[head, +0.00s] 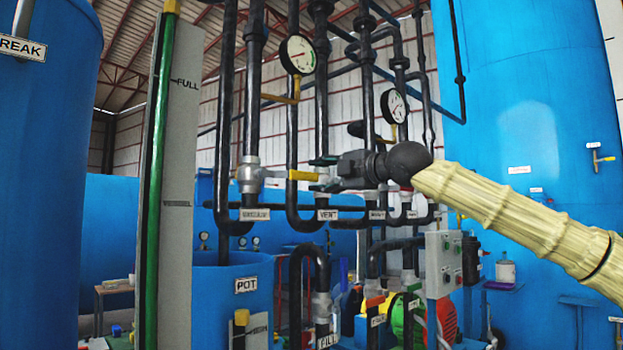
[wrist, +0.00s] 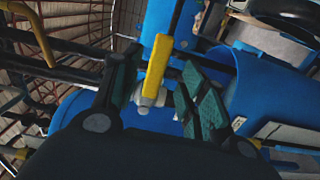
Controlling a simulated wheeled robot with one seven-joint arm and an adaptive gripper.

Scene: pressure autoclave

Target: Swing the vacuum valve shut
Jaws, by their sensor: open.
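A silver valve body (head: 250,174) sits on a dark vertical pipe left of centre in the head view. Its yellow lever handle (head: 302,175) sticks out level to the right, toward my gripper. The label below this valve is too blurred to read surely. My gripper (head: 321,174) is open at the lever's right end, its green fingers above and below it. In the wrist view, the yellow lever (wrist: 158,65) shows between the open fingers of my gripper (wrist: 160,88), with a silver nut at its lower end. I cannot tell whether either finger touches it.
Dark vertical pipes (head: 291,120) stand close around the valve. A pressure gauge (head: 298,55) hangs above it, with a yellow lever (head: 281,98) below the gauge. A blue pot (head: 208,300) stands below, and a grey control box (head: 443,264) is at lower right.

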